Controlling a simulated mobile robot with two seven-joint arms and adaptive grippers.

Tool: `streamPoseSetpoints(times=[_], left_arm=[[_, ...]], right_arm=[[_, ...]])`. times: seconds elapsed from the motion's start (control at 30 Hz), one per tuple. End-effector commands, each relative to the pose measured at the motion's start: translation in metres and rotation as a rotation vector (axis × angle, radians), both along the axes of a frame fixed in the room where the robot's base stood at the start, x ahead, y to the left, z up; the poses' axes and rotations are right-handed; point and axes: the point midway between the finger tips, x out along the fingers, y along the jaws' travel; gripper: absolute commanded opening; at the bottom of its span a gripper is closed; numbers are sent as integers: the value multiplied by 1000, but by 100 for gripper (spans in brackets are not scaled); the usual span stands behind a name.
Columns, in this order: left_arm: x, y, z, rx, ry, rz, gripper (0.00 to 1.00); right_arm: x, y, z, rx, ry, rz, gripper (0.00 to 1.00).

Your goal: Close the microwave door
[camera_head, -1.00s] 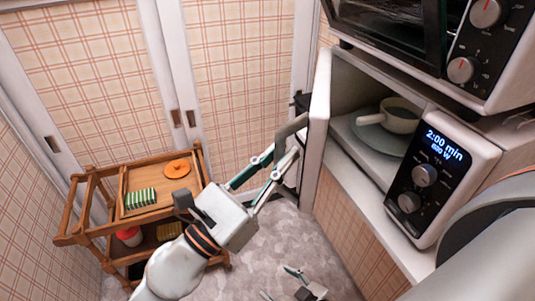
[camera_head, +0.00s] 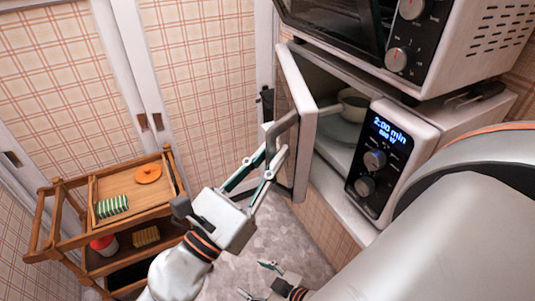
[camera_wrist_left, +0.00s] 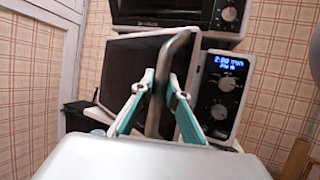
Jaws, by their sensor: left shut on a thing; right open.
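The microwave (camera_head: 385,165) stands on a counter with its door (camera_head: 303,115) partly open; the door also shows in the left wrist view (camera_wrist_left: 122,75). A cup on a plate (camera_head: 352,106) is inside, partly hidden by the door. My left gripper (camera_head: 273,160) is shut on the grey door handle (camera_head: 284,124); in the left wrist view its fingers (camera_wrist_left: 160,92) lie on either side of the handle bar. My right gripper (camera_head: 262,281) is open and empty, low over the floor at the bottom of the head view.
A toaster oven (camera_head: 425,40) stands on top of the microwave. A wooden trolley (camera_head: 85,215) with a striped block (camera_head: 112,206) and an orange disc (camera_head: 148,174) is at the left. Open floor (camera_head: 250,255) lies between the trolley and counter.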

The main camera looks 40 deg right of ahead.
Motion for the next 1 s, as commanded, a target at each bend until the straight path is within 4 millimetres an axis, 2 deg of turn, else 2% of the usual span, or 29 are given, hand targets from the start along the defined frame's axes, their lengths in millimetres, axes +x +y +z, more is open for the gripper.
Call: streamPoseSetpoints(times=[0.17,0.2,0.57,0.77,1.0], left_arm=[[-1,0,0,0,1,-3,0],[-1,0,0,0,1,-3,19],[-1,4,-2,1,2,-1,19],[-6,28,-13,1,5,1,19],[-17,73,-32,1,5,1,19]], right_arm=[[0,0,-1,0,1,0,62],[0,0,-1,0,1,0,62],[0,-1,-1,-2,2,-1,62],[0,0,-1,-1,2,0,62],[0,0,-1,0,1,0,62]])
